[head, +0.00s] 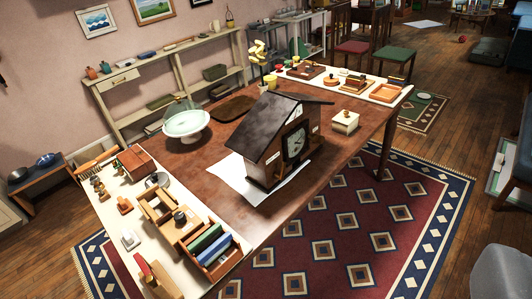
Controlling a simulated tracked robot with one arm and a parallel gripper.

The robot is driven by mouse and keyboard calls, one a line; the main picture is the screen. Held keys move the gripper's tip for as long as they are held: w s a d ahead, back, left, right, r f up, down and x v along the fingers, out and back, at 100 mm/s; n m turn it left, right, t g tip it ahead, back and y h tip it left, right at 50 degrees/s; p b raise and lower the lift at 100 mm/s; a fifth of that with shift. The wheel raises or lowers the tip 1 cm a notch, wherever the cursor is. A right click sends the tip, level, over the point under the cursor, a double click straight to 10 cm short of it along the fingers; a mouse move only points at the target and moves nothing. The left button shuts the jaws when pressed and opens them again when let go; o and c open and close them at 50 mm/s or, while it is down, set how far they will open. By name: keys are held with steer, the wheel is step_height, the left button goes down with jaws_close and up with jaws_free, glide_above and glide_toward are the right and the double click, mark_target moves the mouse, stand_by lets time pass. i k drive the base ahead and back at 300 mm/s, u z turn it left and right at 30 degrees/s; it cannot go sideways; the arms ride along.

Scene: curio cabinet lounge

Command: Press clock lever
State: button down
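A house-shaped clock (262,128) with a dark pitched roof stands upright on the brown wooden table (222,205), right of the picture's middle. Its dial (296,144) faces right and toward me. A white sheet (236,174) lies partly under it. I cannot make out a lever for certain at this size; the clock's far and left-hand back sides are hidden. My gripper is not in view, and nothing is seen touching the clock.
A small cream box (345,121) stands right of the clock. A pale cake stand (186,123) stands behind left. Light trays of small objects line the table's left and far ends. A patterned rug (345,232) leaves open floor in front. A grey rounded thing (500,274) fills the lower right corner.

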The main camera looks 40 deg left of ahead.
mark_target(280, 176)
steer(key=u, duration=0.35)
steer(key=i, duration=1.1)
steer(key=u, duration=0.35)
